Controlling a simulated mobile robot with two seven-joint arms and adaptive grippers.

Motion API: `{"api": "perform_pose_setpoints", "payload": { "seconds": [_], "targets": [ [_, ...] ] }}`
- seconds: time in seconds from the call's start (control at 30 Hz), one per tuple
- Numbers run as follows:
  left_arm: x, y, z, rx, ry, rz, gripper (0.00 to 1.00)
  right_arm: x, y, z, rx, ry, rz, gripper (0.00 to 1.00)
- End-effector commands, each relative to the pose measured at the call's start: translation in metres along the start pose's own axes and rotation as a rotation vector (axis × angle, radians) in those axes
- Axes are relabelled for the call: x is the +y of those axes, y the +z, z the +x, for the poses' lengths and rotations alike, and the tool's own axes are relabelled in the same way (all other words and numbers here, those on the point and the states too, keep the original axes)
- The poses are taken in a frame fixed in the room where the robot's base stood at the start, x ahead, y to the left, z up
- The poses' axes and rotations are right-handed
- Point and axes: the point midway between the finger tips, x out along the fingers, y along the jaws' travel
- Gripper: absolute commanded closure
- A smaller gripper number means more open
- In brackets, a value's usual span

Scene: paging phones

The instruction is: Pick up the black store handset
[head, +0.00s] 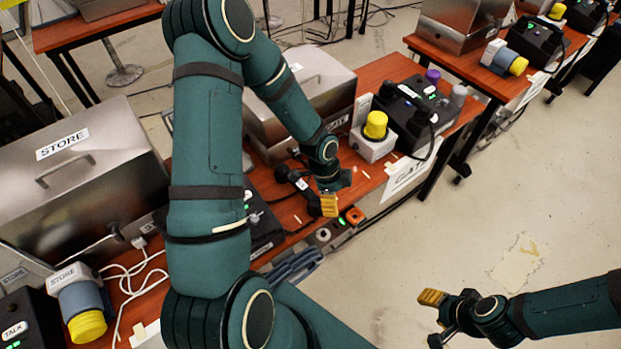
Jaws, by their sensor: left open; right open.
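A black handset-like object (288,174) with a small white label lies on the wooden table near the middle; I cannot read its label. It is partly hidden by my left arm. My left gripper (329,204) is just right of it, pointing down with a yellow fingertip showing, open and seemingly apart from it. A black phone base (262,222) shows behind my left arm, mostly hidden. My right gripper (436,318) is open over the bare floor at lower right, away from the tables. A black unit labelled TALK (38,318) is at the lower left edge.
A metal box labelled STORE (75,180) stands at left. A grey unit with a yellow cap (80,306) and white cables is below it. Another metal box (305,100), a yellow-button unit (374,135) and a black phone (420,112) stand further back. The floor at right is clear.

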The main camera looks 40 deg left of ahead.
Motion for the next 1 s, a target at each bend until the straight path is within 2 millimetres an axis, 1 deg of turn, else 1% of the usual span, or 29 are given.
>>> {"api": "perform_pose_setpoints", "payload": {
  "seconds": [0.03, 0.1, 0.2, 0.3, 0.4, 0.47, 0.53, 0.7, 0.8, 0.9, 1.0],
  "targets": [
    [-0.017, 0.019, -0.021, -0.042, -0.013, 0.113, 0.27, -0.002, -0.002, -0.006, 0.004, 0.0, 0.001, 0.53],
    [-0.033, 0.044, -0.042, -0.106, -0.009, 0.271, 0.27, -0.004, -0.004, -0.01, 0.009, 0.001, 0.003, 0.53],
    [-0.049, 0.074, -0.067, -0.186, 0.009, 0.441, 0.27, -0.005, -0.006, -0.014, 0.013, 0.002, 0.004, 0.53],
    [-0.058, 0.094, -0.083, -0.24, 0.031, 0.549, 0.27, -0.006, -0.007, -0.016, 0.015, 0.002, 0.005, 0.53],
    [-0.061, 0.105, -0.089, -0.266, 0.043, 0.597, 0.27, -0.006, -0.008, -0.016, 0.016, 0.002, 0.006, 0.53],
    [-0.062, 0.107, -0.085, -0.27, 0.048, 0.609, 0.27, -0.005, -0.007, -0.015, 0.016, 0.002, 0.005, 0.53],
    [-0.062, 0.11, -0.074, -0.269, 0.049, 0.61, 0.27, -0.004, -0.007, -0.012, 0.014, 0.002, 0.005, 0.53],
    [-0.063, 0.118, -0.041, -0.268, 0.05, 0.609, 0.27, -0.001, -0.003, -0.005, 0.007, 0.001, 0.003, 0.53],
    [-0.064, 0.122, -0.025, -0.268, 0.049, 0.608, 0.27, 0.0, -0.001, -0.002, 0.003, 0.001, 0.002, 0.53],
    [-0.065, 0.125, -0.014, -0.268, 0.047, 0.608, 0.27, 0.0, 0.0, 0.0, 0.001, 0.0, 0.001, 0.53],
    [-0.065, 0.127, -0.009, -0.268, 0.046, 0.607, 0.27, 0.001, 0.0, 0.001, -0.001, 0.0, 0.0, 0.53]
  ]
}}
